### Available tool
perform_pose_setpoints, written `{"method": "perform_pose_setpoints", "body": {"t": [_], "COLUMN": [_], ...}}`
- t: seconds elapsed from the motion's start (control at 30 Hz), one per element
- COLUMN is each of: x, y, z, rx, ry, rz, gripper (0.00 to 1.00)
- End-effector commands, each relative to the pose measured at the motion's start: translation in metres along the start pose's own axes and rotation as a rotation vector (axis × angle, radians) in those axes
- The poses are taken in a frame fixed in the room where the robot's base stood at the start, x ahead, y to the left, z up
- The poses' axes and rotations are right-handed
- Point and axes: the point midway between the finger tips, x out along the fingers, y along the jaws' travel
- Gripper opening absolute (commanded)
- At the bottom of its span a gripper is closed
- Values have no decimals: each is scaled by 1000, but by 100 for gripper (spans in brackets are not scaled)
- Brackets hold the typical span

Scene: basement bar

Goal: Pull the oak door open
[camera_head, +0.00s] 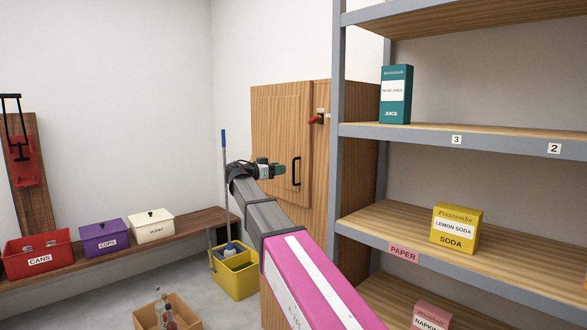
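The oak door (280,112) is a light wood panel set in the front of a tall wooden cabinet behind the shelf rack. It looks shut. Its black bar handle (297,172) stands upright near the door's right edge. My gripper (284,169) is in front of the door, just left of the handle in the picture. I see it small and from behind, so I cannot tell whether its fingers are open or touch the handle.
A red fitting (316,119) sits right of the door. A grey-framed shelf rack (337,155) stands close on the right. A yellow mop bucket (237,283) and a cardboard box (188,322) with bottles stand on the floor. A bench (180,233) with bins runs along the left wall.

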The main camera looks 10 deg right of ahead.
Motion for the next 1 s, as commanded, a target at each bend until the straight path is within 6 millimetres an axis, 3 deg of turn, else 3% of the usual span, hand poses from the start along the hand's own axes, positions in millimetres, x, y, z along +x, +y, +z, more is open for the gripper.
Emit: {"method": "perform_pose_setpoints", "body": {"t": [0.2,0.4,0.83,0.87,0.97,1.0], "x": [41,65,74,74,74,74], "y": [0,0,0,0,0,0], "z": [0,0,1,1,1,1], "rx": [-1,-2,-2,-2,-2,-2], "ry": [0,-1,-2,-1,-1,-1], "rz": [3,1,-1,-1,0,0], "gripper": [36,36,36,33,1,0]}}
